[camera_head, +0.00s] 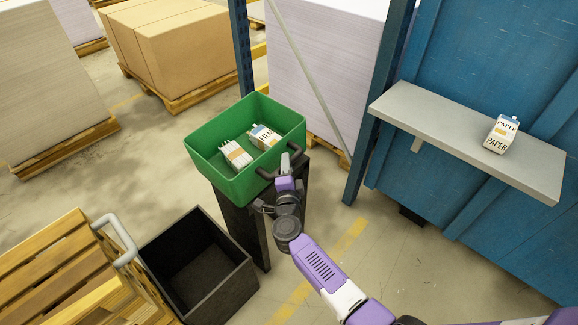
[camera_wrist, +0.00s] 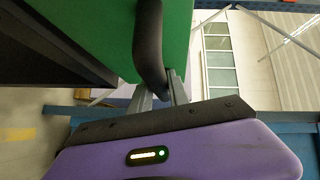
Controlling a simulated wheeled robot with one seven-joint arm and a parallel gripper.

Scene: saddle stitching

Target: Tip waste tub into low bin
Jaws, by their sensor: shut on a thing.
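The waste tub (camera_head: 215,168) is a green open box with dark handles on its near side. In the head view it sits upright at the top of a dark stand (camera_head: 240,225), with a few paper packs (camera_head: 237,153) inside. My gripper (camera_head: 287,168) is at the tub's near side, shut on a dark handle. The wrist view shows the handle (camera_wrist: 148,45) between my gripper's fingers (camera_wrist: 160,95), beside the green wall (camera_wrist: 100,25). The low bin (camera_head: 245,272) is a black open box on the floor, left of and below the tub. Its visible inside looks empty.
A wooden pallet-like crate (camera_head: 50,255) with a grey handle (camera_head: 120,240) stands left of the bin. A grey shelf (camera_head: 440,130) on the blue wall at right holds a paper pack (camera_head: 501,134). Blue posts (camera_head: 380,90) stand behind the tub. Floor is clear at centre front.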

